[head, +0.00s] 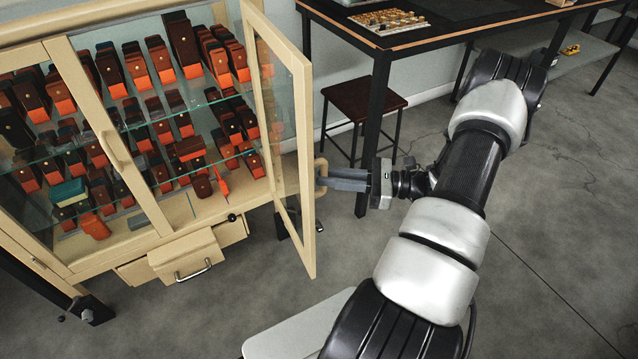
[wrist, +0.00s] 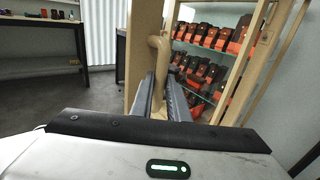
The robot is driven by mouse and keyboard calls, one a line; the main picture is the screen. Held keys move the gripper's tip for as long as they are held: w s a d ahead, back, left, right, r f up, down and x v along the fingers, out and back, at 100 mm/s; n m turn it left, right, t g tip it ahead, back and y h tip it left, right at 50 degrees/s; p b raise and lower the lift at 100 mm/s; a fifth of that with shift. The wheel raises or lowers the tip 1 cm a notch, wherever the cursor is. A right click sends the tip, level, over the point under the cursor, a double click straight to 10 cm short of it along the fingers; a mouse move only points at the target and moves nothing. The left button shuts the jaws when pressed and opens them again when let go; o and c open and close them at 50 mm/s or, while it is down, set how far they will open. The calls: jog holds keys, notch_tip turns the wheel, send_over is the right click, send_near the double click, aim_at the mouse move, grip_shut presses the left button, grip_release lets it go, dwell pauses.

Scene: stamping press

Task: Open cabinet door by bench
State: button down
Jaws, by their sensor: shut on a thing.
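The cabinet (head: 55,53) is cream-framed with glass panes and stands at the left in the head view. Its right door (head: 306,150) is swung open towards my arm. The door's wooden handle (head: 321,172) is on its outer face, and in the wrist view the handle (wrist: 157,62) rises between my fingers. My gripper (head: 335,180) is shut on this handle, coming from the right. In the wrist view the two fingers of my gripper (wrist: 163,98) flank the handle's lower part. The exact contact is partly hidden. The left door (head: 98,110) is shut.
Glass shelves (head: 150,118) inside hold many orange and brown blocks. A drawer (head: 185,258) with a metal handle is below. The bench (head: 440,35) stands at the back, with a dark stool (head: 362,98) before it. Grey floor (head: 560,220) is clear at the right.

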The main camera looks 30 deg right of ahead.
jog(key=shift+w+d+r, duration=0.1)
jog(key=shift+d, duration=0.5)
jog(key=d, duration=0.1)
jog(key=d+b, duration=0.1)
jog(key=d, duration=0.1)
jog(key=d+b, duration=0.1)
jog(key=d, duration=0.1)
jog(key=shift+w+d, duration=0.1)
jog(key=shift+w, duration=0.25)
jog(key=c, duration=1.7)
grip_release()
jog(key=shift+o, duration=0.4)
jog(key=shift+s+d, duration=0.1)
jog(key=p+v, duration=0.1)
jog(key=v, duration=1.6)
